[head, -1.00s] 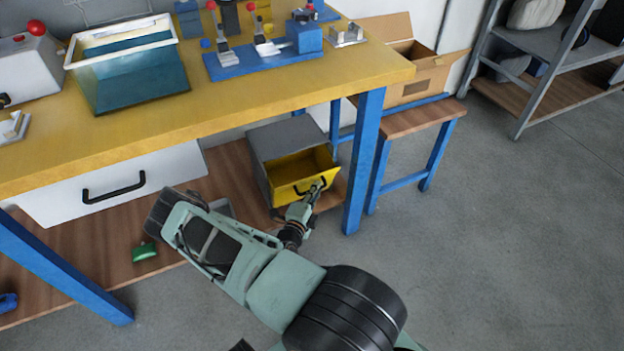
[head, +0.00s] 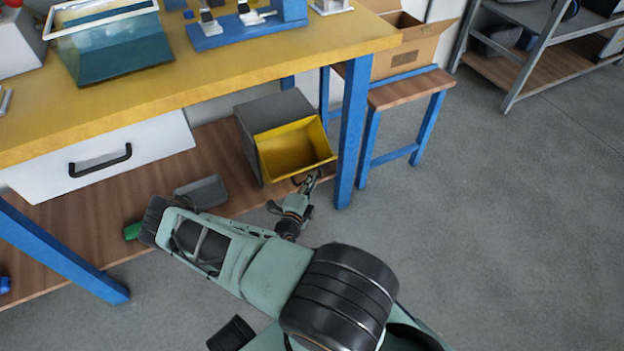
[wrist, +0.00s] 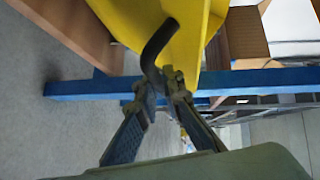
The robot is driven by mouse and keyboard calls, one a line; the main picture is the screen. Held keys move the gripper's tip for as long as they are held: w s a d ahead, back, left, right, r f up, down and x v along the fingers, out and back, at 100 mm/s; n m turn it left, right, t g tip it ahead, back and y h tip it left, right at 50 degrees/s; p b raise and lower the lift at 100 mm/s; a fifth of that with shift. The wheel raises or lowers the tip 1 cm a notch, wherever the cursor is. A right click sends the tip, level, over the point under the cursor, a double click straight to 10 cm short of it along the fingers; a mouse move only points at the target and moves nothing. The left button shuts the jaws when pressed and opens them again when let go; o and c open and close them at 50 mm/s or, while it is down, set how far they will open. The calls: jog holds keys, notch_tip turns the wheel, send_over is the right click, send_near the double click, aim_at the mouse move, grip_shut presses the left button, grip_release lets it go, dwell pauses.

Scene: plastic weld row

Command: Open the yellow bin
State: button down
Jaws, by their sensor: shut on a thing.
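The yellow bin (head: 287,153) sits in a grey housing (head: 272,108) on the wooden lower shelf under the bench. Its front is tilted outward and its yellow inside shows; it looks empty. My gripper (head: 312,178) is at the lower front of the bin, shut on its black handle. In the wrist view the black handle (wrist: 158,42) runs down between the fingertips of my gripper (wrist: 160,84), against the yellow front (wrist: 185,40). The far part of the handle is partly hidden by the fingers in the head view.
A blue table leg (head: 350,135) stands close to the right of the bin. A grey tray (head: 203,192) and a green object (head: 132,231) lie on the shelf to the left. A white drawer (head: 100,160) hangs above. The floor at right is clear.

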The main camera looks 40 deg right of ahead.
jog(key=c, duration=2.1)
grip_release()
jog(key=shift+w+r, duration=0.1)
jog(key=shift+r, duration=0.05)
notch_tip(320, 180, up, 10)
jog(key=shift+f, duration=0.15)
